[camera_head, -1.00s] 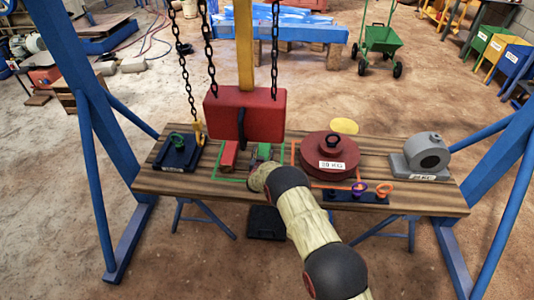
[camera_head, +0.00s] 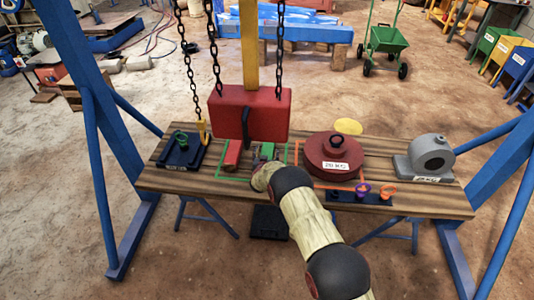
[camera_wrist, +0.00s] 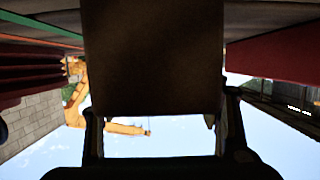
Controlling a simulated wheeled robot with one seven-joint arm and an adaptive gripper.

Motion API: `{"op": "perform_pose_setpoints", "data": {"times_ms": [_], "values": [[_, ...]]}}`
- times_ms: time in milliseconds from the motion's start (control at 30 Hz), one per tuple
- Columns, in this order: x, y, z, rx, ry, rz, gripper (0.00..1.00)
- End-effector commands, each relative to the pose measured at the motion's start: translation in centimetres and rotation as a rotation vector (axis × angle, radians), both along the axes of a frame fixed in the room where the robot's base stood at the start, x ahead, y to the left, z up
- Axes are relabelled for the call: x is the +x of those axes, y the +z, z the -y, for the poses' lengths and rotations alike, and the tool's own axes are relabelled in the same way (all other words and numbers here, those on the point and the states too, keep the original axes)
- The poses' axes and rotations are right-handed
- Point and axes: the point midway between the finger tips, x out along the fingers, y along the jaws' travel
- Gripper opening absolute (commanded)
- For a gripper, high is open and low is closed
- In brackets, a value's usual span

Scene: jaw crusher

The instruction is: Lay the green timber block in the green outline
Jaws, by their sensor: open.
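The green timber block (camera_head: 267,150) lies on the wooden table, right of a red block (camera_head: 233,153). The green outline (camera_head: 232,179) is a thin painted line on the tabletop around this area; my arm covers part of it. My gripper (camera_head: 262,163) is at the near end of the green block, low over the table, and my wrist partly hides it. In the wrist view my open jaws (camera_wrist: 158,125) stand either side of a broad dark surface (camera_wrist: 153,60). I cannot tell whether that surface is the green block, or whether the jaws touch it.
A red weight (camera_head: 250,113) hangs on chains close above the blocks. A round red weight (camera_head: 333,158) sits right, a grey machine part (camera_head: 430,155) farther right.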

Motion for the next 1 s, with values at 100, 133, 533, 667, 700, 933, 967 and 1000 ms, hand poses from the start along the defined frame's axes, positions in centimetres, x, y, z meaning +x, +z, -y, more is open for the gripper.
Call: {"op": "perform_pose_setpoints", "data": {"times_ms": [100, 133, 533, 667, 700, 933, 967, 1000], "values": [[-0.6, 0.4, -0.1, -0.001, 0.0, -0.002, 0.63], [-0.9, 0.6, -0.1, -0.001, 0.001, -0.001, 0.63], [-8.2, 3.1, -0.4, 0.0, 0.002, 0.0, 0.63], [-10.1, 3.5, -0.4, -0.001, 0.001, 0.0, 0.63], [-10.5, 3.6, -0.4, 0.0, 0.001, -0.001, 0.63], [-11.5, 3.8, -0.4, 0.0, 0.0, 0.0, 0.63], [-11.5, 3.7, -0.4, 0.0, 0.0, 0.0, 0.63], [-11.5, 3.7, -0.4, 0.0, 0.0, 0.0, 0.63]]}}
